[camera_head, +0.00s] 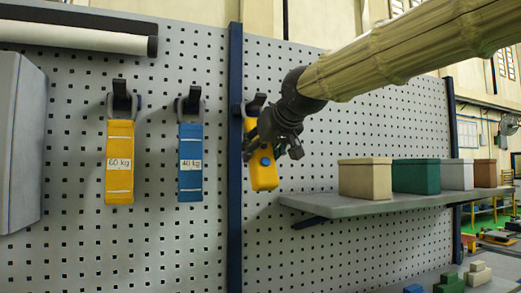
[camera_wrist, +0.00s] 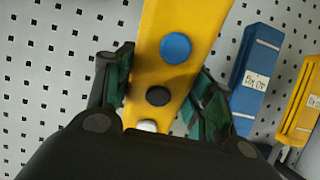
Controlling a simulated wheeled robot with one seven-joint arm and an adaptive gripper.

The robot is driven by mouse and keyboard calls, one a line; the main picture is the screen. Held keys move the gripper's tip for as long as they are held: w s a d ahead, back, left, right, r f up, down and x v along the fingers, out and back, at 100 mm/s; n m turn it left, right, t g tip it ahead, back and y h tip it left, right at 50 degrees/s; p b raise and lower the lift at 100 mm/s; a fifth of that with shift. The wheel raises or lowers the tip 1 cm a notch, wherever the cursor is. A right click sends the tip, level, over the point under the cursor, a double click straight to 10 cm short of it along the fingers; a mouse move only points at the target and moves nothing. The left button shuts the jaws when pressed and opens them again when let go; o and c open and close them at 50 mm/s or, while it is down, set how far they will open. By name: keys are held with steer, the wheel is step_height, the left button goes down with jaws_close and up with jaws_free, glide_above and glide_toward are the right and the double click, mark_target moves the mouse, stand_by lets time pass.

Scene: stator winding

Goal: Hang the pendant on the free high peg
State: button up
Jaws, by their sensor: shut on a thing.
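The pendant (camera_head: 263,176) is a yellow box with a blue button. In the wrist view the yellow pendant (camera_wrist: 162,70) also shows a black button and a white one. My gripper (camera_head: 265,148) is shut on its sides, and the green finger pads also show in the wrist view (camera_wrist: 162,92).
A yellow 60 kg piece (camera_head: 119,175) and a blue 40 kg piece (camera_head: 190,175) hang on pegs to the left. A shelf (camera_head: 345,206) with several boxes is at right. A blue post (camera_head: 235,230) runs down the perforated board. A grey cabinet (camera_head: 18,140) is at far left.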

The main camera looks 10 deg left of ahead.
stand_by(0.4)
steer(key=o, duration=1.4)
steer(key=v, duration=1.2)
